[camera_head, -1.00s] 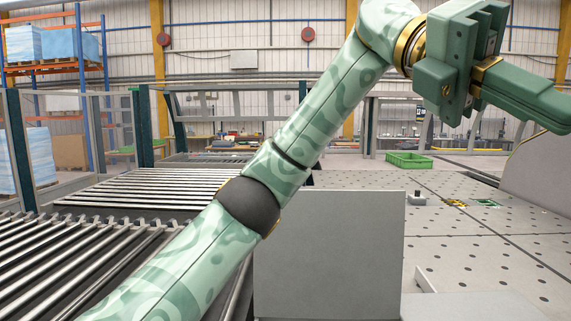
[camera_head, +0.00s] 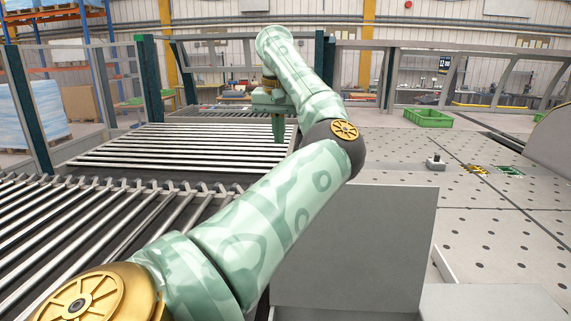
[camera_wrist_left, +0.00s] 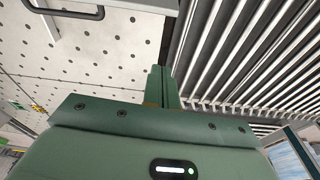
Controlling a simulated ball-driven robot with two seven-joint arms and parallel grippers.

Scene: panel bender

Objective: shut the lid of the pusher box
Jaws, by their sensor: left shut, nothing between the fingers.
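An upright plain grey panel (camera_head: 355,250), which looks like the raised lid of the pusher box, stands at the lower middle of the head view, partly behind my left arm. A light grey surface (camera_head: 490,302) at its lower right may be part of the box. In the left wrist view a pale panel edge with a dark bar handle (camera_wrist_left: 68,11) shows at the top left; I cannot tell for certain that it is the lid. My left gripper (camera_head: 278,137) is shut and empty, pointing down beyond the panel, over the rollers. My right gripper is not in view.
A roller conveyor (camera_head: 150,160) fills the left side. A perforated table (camera_head: 500,235) lies to the right, with a small block (camera_head: 435,163) on it. A green crate (camera_head: 427,118) stands farther back. Fence posts and shelving line the background.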

